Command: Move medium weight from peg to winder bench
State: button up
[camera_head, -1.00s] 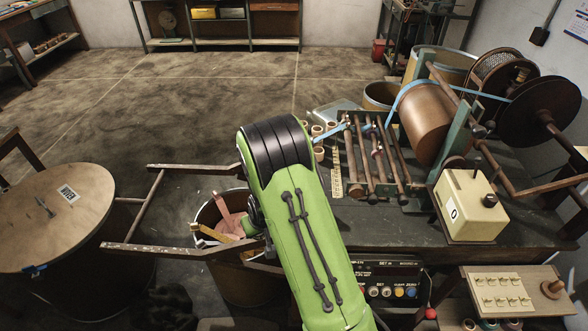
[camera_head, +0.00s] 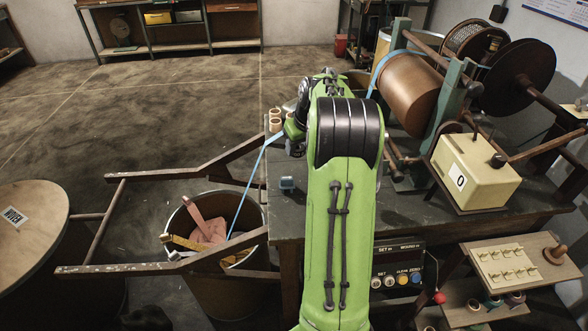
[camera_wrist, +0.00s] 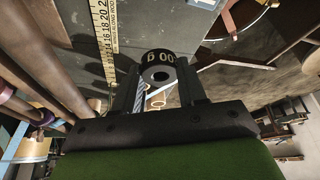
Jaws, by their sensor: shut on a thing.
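In the wrist view my gripper (camera_wrist: 156,88) is shut on a dark round weight (camera_wrist: 152,57) with pale characters on its rim and a hole in its face. One finger stands on each side of it. Behind it lie part of the winder bench, a yellow ruler and pale rings. I cannot tell whether the weight touches the bench. In the head view the dark winder bench (camera_head: 404,213) is on the right. My green arm reaches over it and hides the gripper tips and the weight. I cannot identify the peg that held the weight.
Metal rods (camera_wrist: 45,55) run close on the left in the wrist view. The copper drum (camera_head: 411,92) and cream counter box (camera_head: 470,172) stand on the bench. A blue strip (camera_head: 250,187) hangs from the bench toward the scrap bin (camera_head: 228,285). Pale rings (camera_head: 275,119) sit near the bench's left edge.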

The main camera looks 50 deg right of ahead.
aim_at(296, 172)
notch_tip(296, 172, down, 8)
jog(key=b, duration=0.2)
jog(key=shift+b, duration=0.3)
jog(key=o, duration=1.2)
jog(key=shift+c, duration=0.2)
jog(key=p+v, duration=0.4)
jog(key=v, duration=0.8)
jog(key=a+r+n, duration=0.1)
jog(key=a+r, duration=0.2)
jog(key=a, duration=0.4)
jog(key=a+r, duration=0.3)
jog(key=a, duration=0.3)
jog(key=s+a+f+n+t+y, duration=0.1)
jog(key=s+a+n, duration=0.1)
jog(key=s+a, duration=1.6)
jog(key=shift+a+f, duration=0.15)
jog(key=shift+a, duration=0.7)
